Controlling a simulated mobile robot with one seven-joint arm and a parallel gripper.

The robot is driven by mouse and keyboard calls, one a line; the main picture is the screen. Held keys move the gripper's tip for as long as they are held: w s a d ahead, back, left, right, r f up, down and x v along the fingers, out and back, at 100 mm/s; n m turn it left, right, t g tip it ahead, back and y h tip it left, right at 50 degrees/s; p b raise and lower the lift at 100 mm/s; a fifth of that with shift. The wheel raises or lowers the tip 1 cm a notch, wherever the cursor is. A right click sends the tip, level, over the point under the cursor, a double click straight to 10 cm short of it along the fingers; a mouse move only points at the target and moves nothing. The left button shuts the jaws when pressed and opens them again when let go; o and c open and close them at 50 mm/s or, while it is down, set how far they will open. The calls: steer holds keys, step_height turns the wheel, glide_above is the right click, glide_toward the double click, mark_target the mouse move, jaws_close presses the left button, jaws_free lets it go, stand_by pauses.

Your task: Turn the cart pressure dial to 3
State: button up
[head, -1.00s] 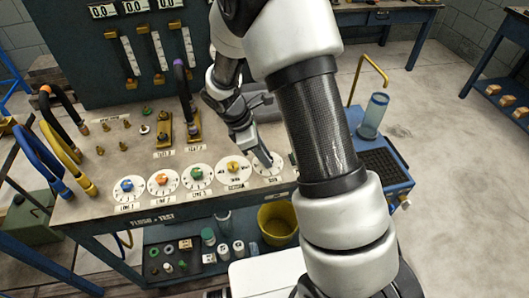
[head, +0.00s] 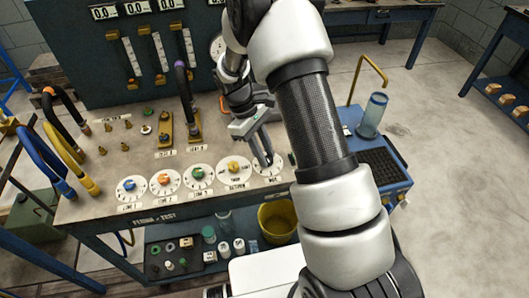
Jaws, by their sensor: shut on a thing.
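A row of white round dials runs along the front of the cart top (head: 110,172). The rightmost dial (head: 277,172) is the one under my gripper (head: 265,160). My gripper points down and is shut on this dial's knob. The fingers hide most of the knob, and I cannot read its pointer or the numbers. To its left are dials with a yellow knob (head: 233,166), a green knob (head: 197,174), an orange knob (head: 164,179) and a blue knob (head: 129,184).
Gauges and flow tubes rise at the back. A yellow bucket (head: 277,222) and small jars sit on the lower shelf. A clear cylinder (head: 372,115) stands at the right.

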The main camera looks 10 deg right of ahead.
stand_by(0.5)
steer(key=o, duration=1)
steer(key=shift+o, duration=0.2)
steer(key=p+v, duration=0.1)
steer(key=v, duration=1.6)
steer(key=shift+r, duration=0.25)
steer(key=shift+w+d, duration=0.1)
